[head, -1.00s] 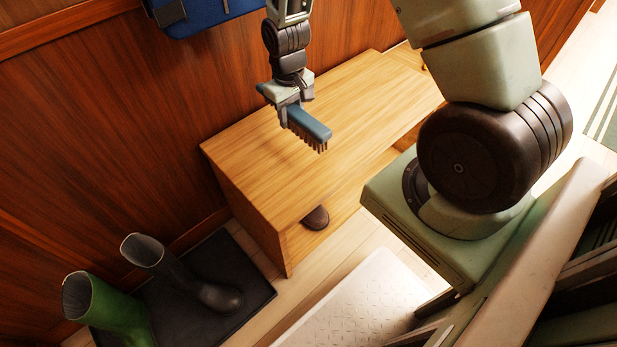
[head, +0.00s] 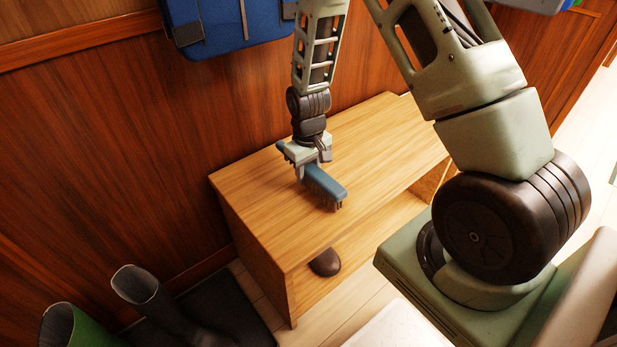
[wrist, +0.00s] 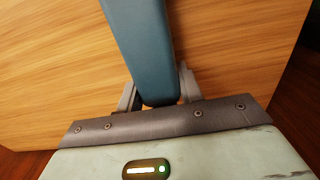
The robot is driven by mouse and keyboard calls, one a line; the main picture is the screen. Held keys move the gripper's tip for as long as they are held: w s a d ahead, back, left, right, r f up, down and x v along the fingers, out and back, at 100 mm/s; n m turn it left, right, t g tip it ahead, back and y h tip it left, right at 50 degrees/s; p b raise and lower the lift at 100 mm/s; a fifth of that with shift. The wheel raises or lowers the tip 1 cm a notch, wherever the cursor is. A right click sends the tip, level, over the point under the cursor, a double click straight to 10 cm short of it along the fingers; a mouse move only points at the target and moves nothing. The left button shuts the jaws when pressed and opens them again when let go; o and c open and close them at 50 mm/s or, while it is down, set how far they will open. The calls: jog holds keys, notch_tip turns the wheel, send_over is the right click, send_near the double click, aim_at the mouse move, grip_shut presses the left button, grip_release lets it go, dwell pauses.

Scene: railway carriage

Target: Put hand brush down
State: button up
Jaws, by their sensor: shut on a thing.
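The hand brush (head: 325,184) has a blue back and dark bristles pointing down. My gripper (head: 304,172) is shut on it near one end, above the wooden bench (head: 245,190). The bristles look close to the bench top; I cannot tell whether they touch it. In the wrist view the brush's blue back (wrist: 142,50) runs up from between the two fingers (wrist: 158,92), with the wood grain of the bench top (wrist: 225,50) behind it. The bristles are hidden there.
A brown shoe (head: 325,262) shows on the shelf under the bench top. A blue bag (head: 220,30) hangs on the wall. The bench top around the brush is clear.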

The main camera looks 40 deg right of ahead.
jog(key=shift+f, duration=0.55)
jog(key=shift+f, duration=0.1)
jog(key=o, duration=0.9)
